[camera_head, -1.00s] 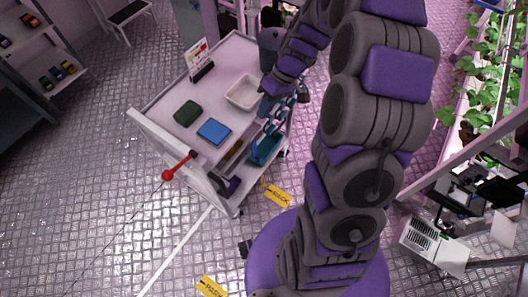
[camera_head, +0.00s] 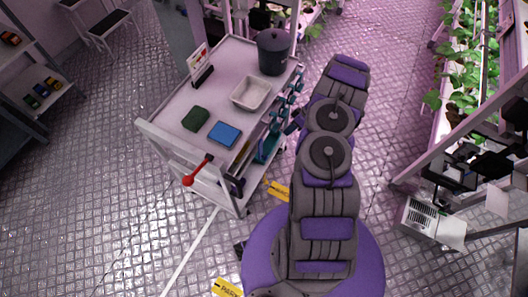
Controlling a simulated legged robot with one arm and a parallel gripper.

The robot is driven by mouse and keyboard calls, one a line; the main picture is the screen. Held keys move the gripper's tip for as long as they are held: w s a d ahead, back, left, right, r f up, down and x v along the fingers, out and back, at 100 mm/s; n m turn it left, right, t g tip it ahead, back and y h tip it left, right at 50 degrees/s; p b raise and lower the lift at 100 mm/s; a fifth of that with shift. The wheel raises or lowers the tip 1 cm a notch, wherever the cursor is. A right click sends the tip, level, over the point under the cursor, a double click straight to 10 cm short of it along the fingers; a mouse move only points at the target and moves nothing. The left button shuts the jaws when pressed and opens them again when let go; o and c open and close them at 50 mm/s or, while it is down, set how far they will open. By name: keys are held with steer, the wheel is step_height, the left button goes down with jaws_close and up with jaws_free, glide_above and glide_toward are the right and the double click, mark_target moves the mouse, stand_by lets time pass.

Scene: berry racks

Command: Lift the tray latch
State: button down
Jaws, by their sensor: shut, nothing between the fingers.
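A red lever with a round knob (camera_head: 188,180) sticks out from the near end of a pale cart (camera_head: 180,150); it is the only latch-like part I can make out. The lever slants, with its knob at the lower left. My gripper (camera_head: 293,126) shows only as a small dark end poking out left of my folded arm, by the cart's right side. It is shut and empty, right of the lever and well apart from it. Most of the wrist is hidden behind my arm.
On the cart are a blue box (camera_head: 225,133), a green block (camera_head: 196,118), a white tub (camera_head: 250,93), a dark bin (camera_head: 273,52) and a sign (camera_head: 199,62). Teal items line its right side. A shelf (camera_head: 40,85) stands left. Floor left of the cart is clear.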

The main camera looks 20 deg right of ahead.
steer(key=s+b+x, duration=0.2)
steer(key=b+x, duration=0.1)
steer(key=x, duration=0.9)
steer(key=shift+s+a+f, duration=0.2)
steer(key=shift+s+f, duration=0.1)
steer(key=shift+f, duration=0.2)
